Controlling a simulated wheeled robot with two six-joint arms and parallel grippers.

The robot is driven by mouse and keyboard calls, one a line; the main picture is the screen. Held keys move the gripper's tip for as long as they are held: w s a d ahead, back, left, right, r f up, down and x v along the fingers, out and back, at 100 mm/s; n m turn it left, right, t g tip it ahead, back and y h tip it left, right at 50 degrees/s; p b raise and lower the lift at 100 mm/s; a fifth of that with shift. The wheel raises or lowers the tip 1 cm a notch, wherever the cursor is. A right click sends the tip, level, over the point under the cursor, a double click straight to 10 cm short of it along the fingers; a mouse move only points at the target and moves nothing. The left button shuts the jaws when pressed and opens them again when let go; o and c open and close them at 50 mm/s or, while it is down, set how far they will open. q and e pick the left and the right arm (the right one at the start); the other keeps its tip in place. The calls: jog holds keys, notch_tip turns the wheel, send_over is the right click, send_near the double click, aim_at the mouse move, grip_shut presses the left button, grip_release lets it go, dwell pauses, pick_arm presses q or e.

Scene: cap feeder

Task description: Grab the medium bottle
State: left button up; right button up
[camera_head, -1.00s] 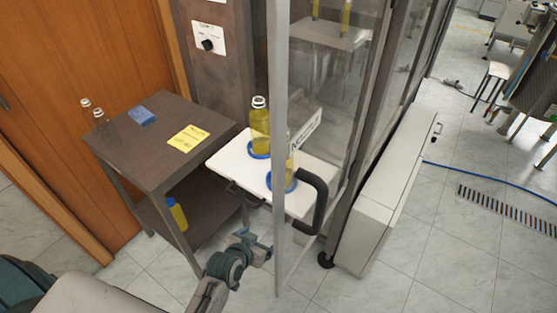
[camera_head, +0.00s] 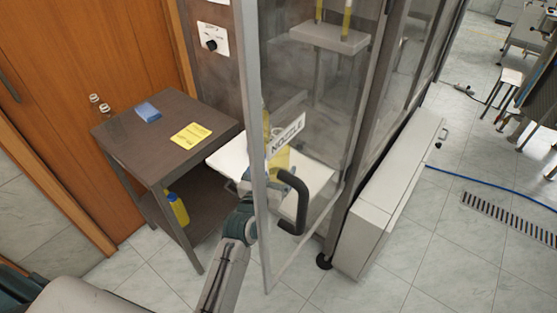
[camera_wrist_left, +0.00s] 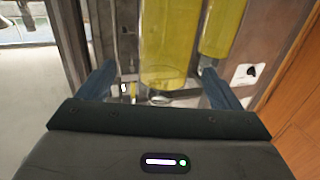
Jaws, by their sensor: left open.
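Two bottles of yellow-green liquid stand on the white shelf (camera_head: 318,176). The rear bottle (camera_head: 266,122) is partly hidden by the door's grey post, and the nearer bottle (camera_head: 281,158) shows through the clear door. I cannot tell which is the medium one. My left gripper (camera_head: 264,181) is at the shelf's front edge, by the nearer bottle, partly hidden by the post. In the left wrist view the open gripper (camera_wrist_left: 160,80) has one large bottle (camera_wrist_left: 168,45) ahead between its fingers, with no clear contact. The other bottle (camera_wrist_left: 222,28) is beyond the right finger. My right gripper is not seen.
The clear door (camera_head: 300,95) with a NOZZLE label and black handle (camera_head: 292,202) stands close to my left arm. A dark side table (camera_head: 165,135) at left holds a blue block and yellow note. A white cabinet (camera_head: 385,195) stands at right.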

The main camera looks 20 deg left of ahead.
pick_arm(q)
jog(key=w+p, duration=0.2)
jog(key=w, duration=0.6)
jog(key=shift+a, duration=0.15)
jog(key=c, duration=1.4)
jog(key=shift+r, duration=0.15)
jog(key=shift+c, duration=0.4)
